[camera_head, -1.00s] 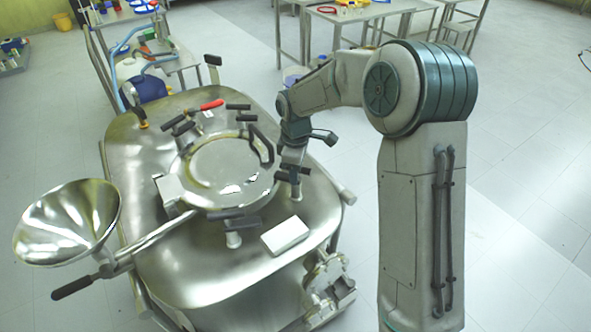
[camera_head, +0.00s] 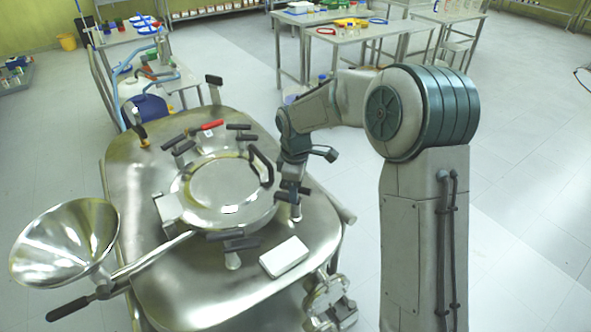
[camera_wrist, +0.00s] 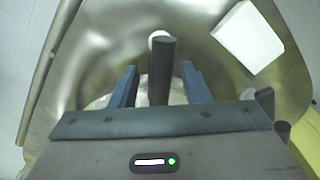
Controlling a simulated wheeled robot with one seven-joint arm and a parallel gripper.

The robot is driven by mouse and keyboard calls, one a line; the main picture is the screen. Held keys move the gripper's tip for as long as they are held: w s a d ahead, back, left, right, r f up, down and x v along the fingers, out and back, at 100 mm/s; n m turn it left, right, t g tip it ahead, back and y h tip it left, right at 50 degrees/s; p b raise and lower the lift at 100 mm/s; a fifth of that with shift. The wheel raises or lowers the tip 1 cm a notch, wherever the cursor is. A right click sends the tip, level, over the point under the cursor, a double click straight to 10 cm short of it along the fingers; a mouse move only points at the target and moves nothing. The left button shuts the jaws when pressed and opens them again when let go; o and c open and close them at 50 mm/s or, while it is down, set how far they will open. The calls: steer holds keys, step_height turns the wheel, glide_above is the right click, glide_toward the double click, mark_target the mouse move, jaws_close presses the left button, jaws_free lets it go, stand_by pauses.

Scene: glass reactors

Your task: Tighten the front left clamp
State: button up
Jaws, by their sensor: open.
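The round reactor lid (camera_head: 222,182) sits on the steel vessel top, with several black-handled clamps around its rim. One clamp (camera_head: 233,247) is at the lid's near edge. Another clamp (camera_head: 295,206) is at the right edge, under my gripper (camera_head: 292,184). In the wrist view, my gripper (camera_wrist: 160,84) is open, with one blue finger on each side of that clamp's dark upright handle (camera_wrist: 163,60). Gaps show between handle and fingers. The frames do not settle which clamp is called front left. My gripper partly hides the right clamp in the head view.
A white block (camera_head: 285,257) lies on the vessel top, near the right clamp; it also shows in the wrist view (camera_wrist: 247,37). A steel funnel (camera_head: 62,240) stands at the left. A black lid handle (camera_head: 262,163) rises near my gripper. Tables stand behind.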

step_height(320, 180, up, 13)
steer(key=shift+f+b, duration=0.15)
steer(key=shift+b, duration=0.2)
steer(key=shift+s, duration=0.1)
steer(key=s+d+f+m+t, duration=0.1)
steer(key=s+d+m, duration=0.7)
steer(key=s, duration=0.5)
steer(key=s+d+m+t, duration=0.2)
steer(key=s+d+m, duration=0.5)
steer(key=s, duration=0.5)
steer(key=shift+s+d+f+m, duration=0.35)
steer(key=shift+f+m, duration=0.05)
steer(key=shift+m, duration=0.1)
